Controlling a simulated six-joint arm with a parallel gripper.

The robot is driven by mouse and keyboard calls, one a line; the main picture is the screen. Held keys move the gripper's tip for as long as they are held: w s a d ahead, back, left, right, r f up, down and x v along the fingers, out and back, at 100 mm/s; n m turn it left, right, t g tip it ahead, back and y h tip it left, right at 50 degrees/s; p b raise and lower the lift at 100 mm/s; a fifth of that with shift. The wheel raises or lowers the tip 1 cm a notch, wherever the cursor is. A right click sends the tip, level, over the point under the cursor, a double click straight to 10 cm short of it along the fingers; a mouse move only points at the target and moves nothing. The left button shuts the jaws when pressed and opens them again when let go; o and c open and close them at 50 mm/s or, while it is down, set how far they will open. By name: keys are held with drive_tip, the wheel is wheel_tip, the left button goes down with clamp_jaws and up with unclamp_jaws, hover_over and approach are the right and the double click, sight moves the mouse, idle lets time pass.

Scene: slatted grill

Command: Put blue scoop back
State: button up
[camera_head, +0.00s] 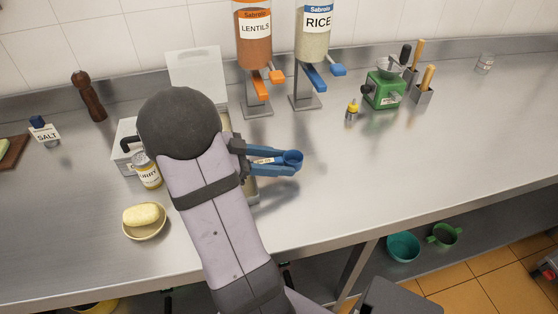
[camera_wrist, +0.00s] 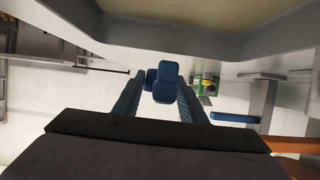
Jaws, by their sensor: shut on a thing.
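The blue scoop (camera_head: 292,157) is held between the blue fingers of my gripper (camera_head: 284,163), above the steel counter right of my wrist. Its round cup shows at the fingertips, and a small pale label shows between the fingers. In the wrist view the scoop (camera_wrist: 163,82) sits between the two fingers of my gripper (camera_wrist: 159,76). My gripper is shut on it. The part of the scoop deeper between the fingers is hard to make out. A pale bin (camera_head: 128,140) with a raised translucent lid (camera_head: 197,77) stands behind my arm, which hides most of it.
Lentils (camera_head: 254,38) and rice (camera_head: 313,35) dispensers stand at the back. A green grinder (camera_head: 383,91) is farther right. A spice jar (camera_head: 149,172) and a bowl with a yellow sponge-like block (camera_head: 142,214) are left of my arm. The counter's right front is clear.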

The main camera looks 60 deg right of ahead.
drive_tip(key=shift+f+b, duration=0.45)
drive_tip(key=shift+b, duration=0.25)
drive_tip(key=o, duration=1)
drive_tip(key=shift+o, duration=0.2)
drive_tip(key=shift+r, duration=0.15)
drive_tip(key=shift+r+p, duration=0.35)
drive_tip(key=shift+p, duration=0.35)
drive_tip(key=b+v, duration=0.2)
drive_tip(key=v, duration=1)
